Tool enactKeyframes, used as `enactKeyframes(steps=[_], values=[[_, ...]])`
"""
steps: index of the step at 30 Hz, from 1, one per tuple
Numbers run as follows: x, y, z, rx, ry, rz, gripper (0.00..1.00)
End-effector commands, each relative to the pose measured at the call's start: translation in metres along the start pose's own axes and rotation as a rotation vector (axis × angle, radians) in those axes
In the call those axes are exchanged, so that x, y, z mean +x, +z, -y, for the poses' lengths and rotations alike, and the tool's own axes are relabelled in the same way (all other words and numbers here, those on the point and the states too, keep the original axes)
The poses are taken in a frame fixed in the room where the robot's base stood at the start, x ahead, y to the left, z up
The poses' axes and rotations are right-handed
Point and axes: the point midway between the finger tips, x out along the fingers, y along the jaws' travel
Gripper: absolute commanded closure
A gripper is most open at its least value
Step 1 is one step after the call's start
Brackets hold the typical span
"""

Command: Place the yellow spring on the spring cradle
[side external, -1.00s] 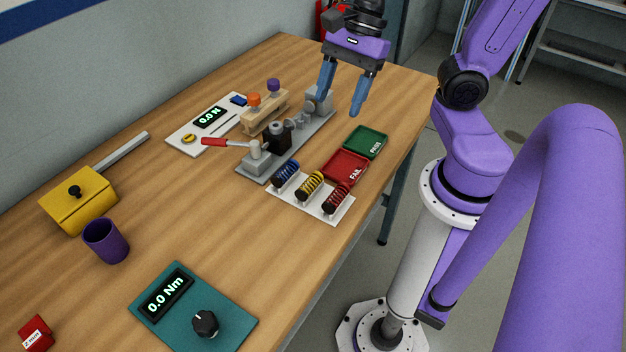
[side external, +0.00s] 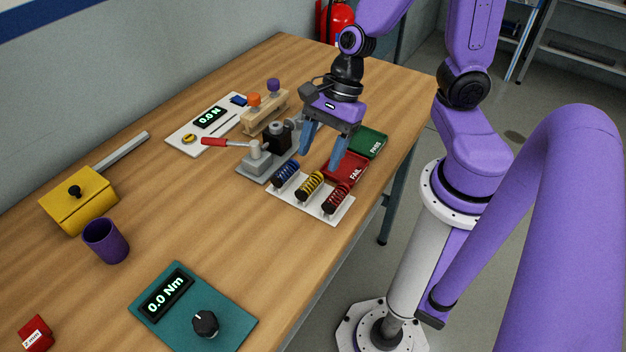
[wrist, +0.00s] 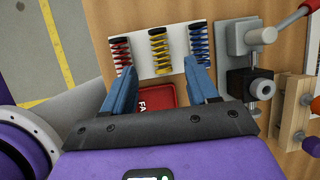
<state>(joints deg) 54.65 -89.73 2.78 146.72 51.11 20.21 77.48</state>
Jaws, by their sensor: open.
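The yellow spring (side external: 310,185) sits between the blue and red springs on a white holder plate (side external: 285,199). In the wrist view the yellow spring (wrist: 160,50) is ahead of and between my fingers. My gripper (side external: 323,160) is open and empty, just behind the springs, above the red tray's area; it also shows in the wrist view (wrist: 166,78). The spring cradle is not clearly identifiable; the grey fixture with a red lever (side external: 259,160) stands left of my gripper, its far part hidden behind my gripper.
The blue spring (side external: 286,173) and red spring (side external: 336,198) closely flank the yellow one. The red FAIL tray (side external: 352,176) and green PASS tray (side external: 372,143) lie to the right. A wooden stand with orange and purple knobs (side external: 266,112) is behind.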

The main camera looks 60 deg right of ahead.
Motion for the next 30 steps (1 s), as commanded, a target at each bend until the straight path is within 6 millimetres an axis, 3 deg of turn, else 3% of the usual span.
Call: enactKeyframes(steps=[30], values=[[0.044, -0.004, 0.000, 0.001, 0.001, -0.006, 0.41]])
